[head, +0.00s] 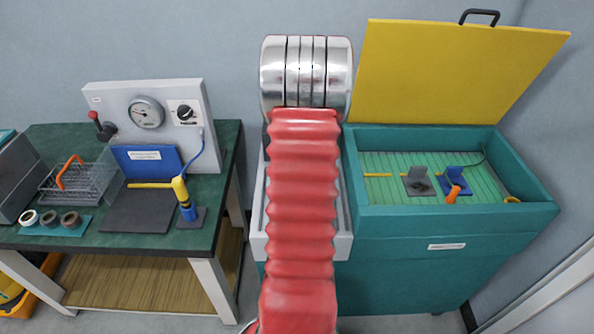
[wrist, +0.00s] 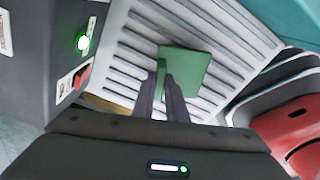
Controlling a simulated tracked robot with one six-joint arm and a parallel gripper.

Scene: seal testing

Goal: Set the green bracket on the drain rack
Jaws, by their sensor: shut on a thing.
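The green bracket (wrist: 187,72) is in the wrist view, between and just beyond the fingertips of my gripper (wrist: 166,82). The gripper is shut on it. The light grey slatted drain rack (wrist: 125,45) lies behind and around the bracket in this view. I cannot tell whether the bracket touches the slats or is held just above them. In the head view my red-sleeved arm hides the gripper and the bracket. A pale grey tray edge (head: 258,245) that may be the rack's surround shows beside the arm.
A dark box with a green light (wrist: 82,42) and red switch stands left of the rack in the wrist view. A teal wash basin (head: 450,215) with raised yellow lid (head: 450,75) holds grey and blue brackets. A green-topped bench (head: 85,245) is left.

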